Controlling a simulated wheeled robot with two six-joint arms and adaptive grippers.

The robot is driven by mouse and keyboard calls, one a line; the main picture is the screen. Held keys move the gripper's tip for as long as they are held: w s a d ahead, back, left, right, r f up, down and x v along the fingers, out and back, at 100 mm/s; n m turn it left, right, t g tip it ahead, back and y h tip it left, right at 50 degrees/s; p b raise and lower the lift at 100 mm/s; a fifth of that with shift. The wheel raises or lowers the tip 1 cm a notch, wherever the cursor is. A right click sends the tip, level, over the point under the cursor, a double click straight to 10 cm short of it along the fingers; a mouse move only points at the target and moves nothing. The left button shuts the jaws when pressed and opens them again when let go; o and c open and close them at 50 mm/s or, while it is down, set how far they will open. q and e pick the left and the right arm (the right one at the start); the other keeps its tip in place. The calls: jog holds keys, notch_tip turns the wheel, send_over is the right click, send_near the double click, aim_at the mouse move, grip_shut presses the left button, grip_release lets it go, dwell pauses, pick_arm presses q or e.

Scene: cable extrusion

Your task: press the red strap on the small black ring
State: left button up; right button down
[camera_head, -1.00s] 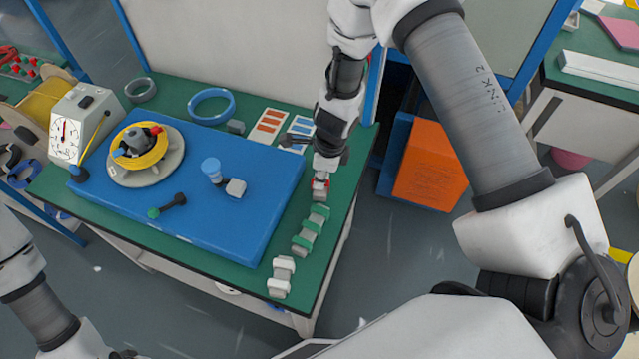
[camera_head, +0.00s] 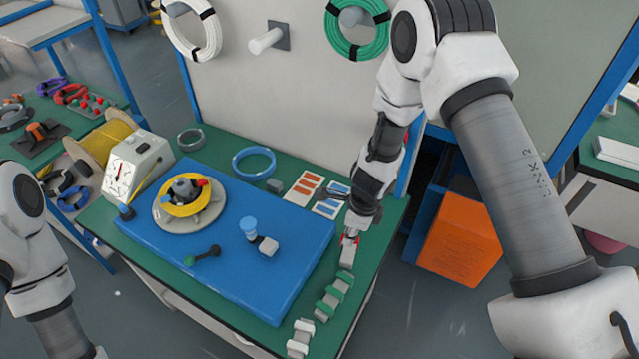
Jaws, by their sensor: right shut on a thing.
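My right gripper (camera_head: 353,222) points down over the right edge of the green table. It is shut on a small red piece, which looks like the red strap (camera_head: 349,239). The strap is at the top of a pale grey block (camera_head: 347,256), and the fingers partly hide it. A small dark grey ring (camera_head: 190,139), perhaps the small black ring, lies flat at the back left of the table, far from my right gripper. My left arm shows at the left edge, but its gripper is out of view.
A blue board (camera_head: 290,285) bears a round fixture with a yellow ring (camera_head: 186,208), a blue-topped post (camera_head: 248,228) and a small dark tool (camera_head: 203,255). A larger blue ring (camera_head: 254,163) lies behind. Green (camera_head: 334,294) and white (camera_head: 300,338) blocks line the right edge.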

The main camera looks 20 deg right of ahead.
aim_at(346, 257)
notch_tip(346, 257, down, 8)
jog(key=b, duration=0.7)
jog(key=shift+f+b, duration=0.1)
jog(key=shift+b, duration=0.25)
